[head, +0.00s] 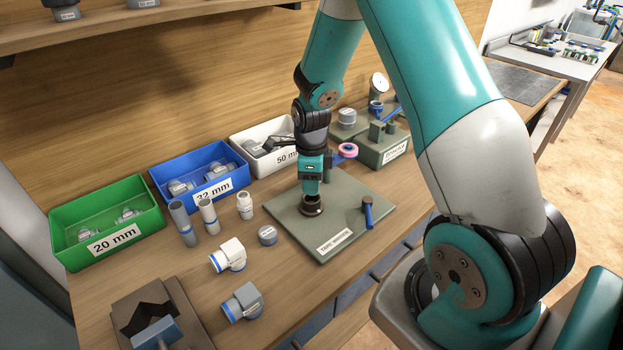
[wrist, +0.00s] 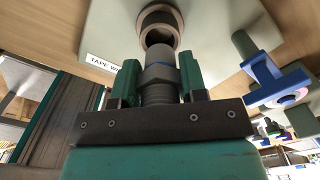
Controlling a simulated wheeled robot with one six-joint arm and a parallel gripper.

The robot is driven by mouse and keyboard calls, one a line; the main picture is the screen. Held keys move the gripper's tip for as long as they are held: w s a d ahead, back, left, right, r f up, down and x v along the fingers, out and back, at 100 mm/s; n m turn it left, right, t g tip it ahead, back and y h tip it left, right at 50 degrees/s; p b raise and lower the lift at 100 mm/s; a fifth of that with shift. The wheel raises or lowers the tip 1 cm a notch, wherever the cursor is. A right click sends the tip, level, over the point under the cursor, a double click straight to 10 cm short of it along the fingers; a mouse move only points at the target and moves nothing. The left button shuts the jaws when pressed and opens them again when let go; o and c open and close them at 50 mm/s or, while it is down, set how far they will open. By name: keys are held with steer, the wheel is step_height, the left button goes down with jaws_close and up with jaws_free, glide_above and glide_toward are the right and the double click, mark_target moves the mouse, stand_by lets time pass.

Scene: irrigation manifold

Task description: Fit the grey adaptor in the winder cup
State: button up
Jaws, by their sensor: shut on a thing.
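The grey adaptor (wrist: 158,72), with a blue band and a threaded lower part, is between my gripper's two teal fingers in the wrist view. My gripper (wrist: 159,82) is shut on it. The winder cup (wrist: 160,17), a dark ring with a round opening, lies just beyond the adaptor's end. The end overlaps the cup's near rim in the picture; I cannot tell whether they touch. In the head view my gripper (head: 311,186) points down right above the cup (head: 312,209), and its fingers hide the adaptor. The cup stands on the grey-green tape winder plate (head: 345,232).
Green (head: 60,215), blue (head: 163,173) and white (head: 242,137) bins line the wall. Several loose fittings lie left of the plate. A dark clamp block (head: 150,312) is at front left.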

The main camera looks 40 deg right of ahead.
steer(key=shift+a+f, duration=0.1)
steer(key=shift+f, duration=0.1)
stand_by(0.5)
steer(key=shift+f+b, duration=0.4)
steer(key=shift+f, duration=0.2)
stand_by(1.1)
steer(key=shift+w+f, duration=0.1)
steer(key=shift+f, duration=0.15)
steer(key=shift+f, duration=0.1)
stand_by(0.4)
steer(key=shift+f+b, duration=0.5)
steer(key=shift+f, duration=0.05)
stand_by(0.5)
steer(key=o, duration=1.3)
